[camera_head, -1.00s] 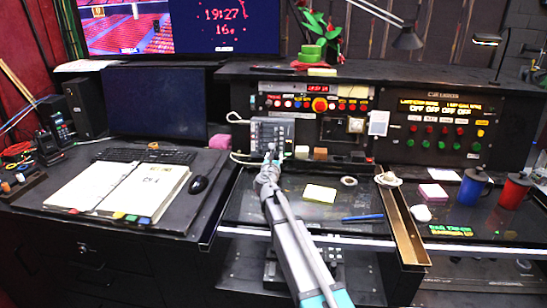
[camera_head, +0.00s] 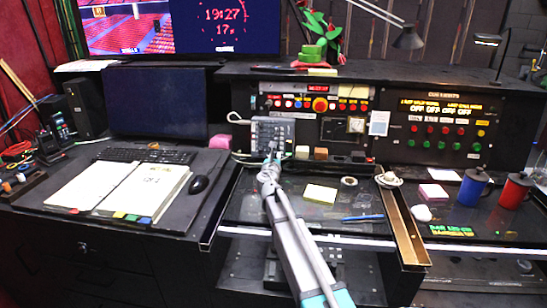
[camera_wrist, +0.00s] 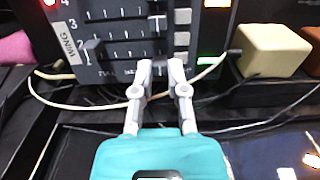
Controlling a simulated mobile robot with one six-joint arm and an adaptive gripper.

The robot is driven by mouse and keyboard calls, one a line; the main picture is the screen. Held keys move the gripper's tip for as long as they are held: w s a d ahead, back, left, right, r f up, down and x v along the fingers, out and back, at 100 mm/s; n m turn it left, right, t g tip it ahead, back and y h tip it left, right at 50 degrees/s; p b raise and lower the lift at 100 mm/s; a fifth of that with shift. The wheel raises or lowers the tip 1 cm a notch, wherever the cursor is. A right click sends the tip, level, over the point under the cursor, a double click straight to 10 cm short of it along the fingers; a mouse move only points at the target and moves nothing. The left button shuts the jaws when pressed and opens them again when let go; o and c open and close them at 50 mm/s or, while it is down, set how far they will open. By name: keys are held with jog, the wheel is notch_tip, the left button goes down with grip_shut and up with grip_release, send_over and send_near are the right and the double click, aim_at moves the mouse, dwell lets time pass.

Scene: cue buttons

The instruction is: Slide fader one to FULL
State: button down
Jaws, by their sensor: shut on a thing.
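In the wrist view the fader panel (camera_wrist: 112,40) shows slots with tick marks and a white WING label. A dark fader knob (camera_wrist: 93,46) sits toward the left of a lower slot. My gripper (camera_head: 273,156) reaches the panel's lower front edge. In the wrist view my gripper (camera_wrist: 160,66) has its fingertips close together at the panel's lower part, shut on what seems a fader knob. The fingers hide it, and I cannot tell its number or exact position.
A cream block (camera_wrist: 272,50) stands right of the panel. A pale cable (camera_wrist: 70,105) loops in front of it. A yellow note (camera_head: 320,193), tape roll (camera_head: 349,182) and blue pen (camera_head: 362,218) lie on the desk. A brass channel (camera_head: 402,225) stands right.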

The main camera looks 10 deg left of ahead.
aim_at(260, 150)
jog(key=shift+w+a, duration=0.15)
jog(key=shift+a, duration=3.05)
jog(key=c, duration=0.6)
grip_release()
jog(key=shift+c, duration=0.2)
jog(key=shift+s, duration=0.2)
jog(key=s, duration=1.1)
jog(key=shift+s+a, duration=0.25)
jog(key=shift+s, duration=0.1)
